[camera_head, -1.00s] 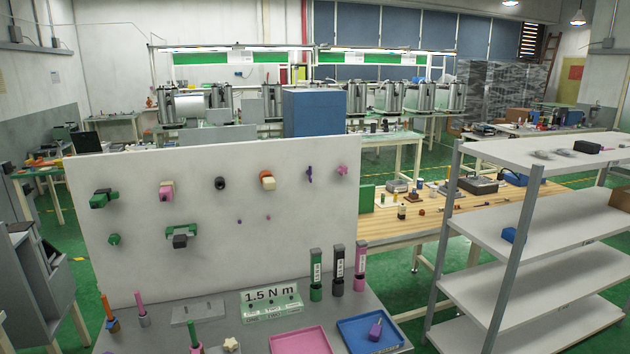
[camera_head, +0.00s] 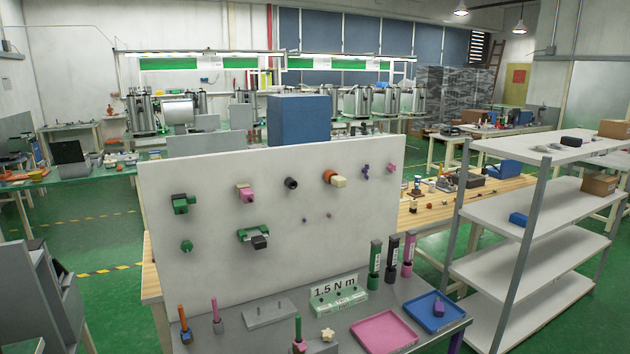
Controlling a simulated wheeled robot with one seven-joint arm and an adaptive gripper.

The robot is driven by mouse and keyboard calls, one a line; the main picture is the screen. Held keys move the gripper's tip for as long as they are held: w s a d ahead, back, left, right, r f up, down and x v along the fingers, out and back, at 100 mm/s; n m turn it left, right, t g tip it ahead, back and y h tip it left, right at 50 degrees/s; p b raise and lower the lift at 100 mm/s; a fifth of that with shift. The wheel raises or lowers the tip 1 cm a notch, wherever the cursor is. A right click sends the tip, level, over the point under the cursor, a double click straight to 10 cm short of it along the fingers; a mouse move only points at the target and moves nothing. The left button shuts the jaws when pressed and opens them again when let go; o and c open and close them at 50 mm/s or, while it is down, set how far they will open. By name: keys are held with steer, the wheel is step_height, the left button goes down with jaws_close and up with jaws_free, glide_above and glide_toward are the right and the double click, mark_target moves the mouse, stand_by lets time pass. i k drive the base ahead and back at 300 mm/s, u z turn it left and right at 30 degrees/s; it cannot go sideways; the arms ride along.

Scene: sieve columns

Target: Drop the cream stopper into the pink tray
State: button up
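The pink tray (camera_head: 384,333) lies on the grey bench top near its front edge and looks empty. A small cream star-shaped piece (camera_head: 328,335) stands left of the tray, by a grey block at the bottom edge of the picture. It looks like the cream stopper, but it is too small to be sure. Another cream piece (camera_head: 339,182) is on the upright white board, beside an orange part. My gripper is not in view.
A blue tray (camera_head: 430,316) with a purple piece lies right of the pink tray. Green, black and pink cylinders (camera_head: 391,262) stand behind. A flat grey plate (camera_head: 269,313) and a 1.5 N m sign (camera_head: 338,294) are on the bench. A white shelf rack (camera_head: 540,215) stands at the right.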

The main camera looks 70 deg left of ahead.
mark_target(387, 333)
steer(key=z, duration=0.45)
steer(key=k, duration=0.2)
steer(key=u, duration=2.5)
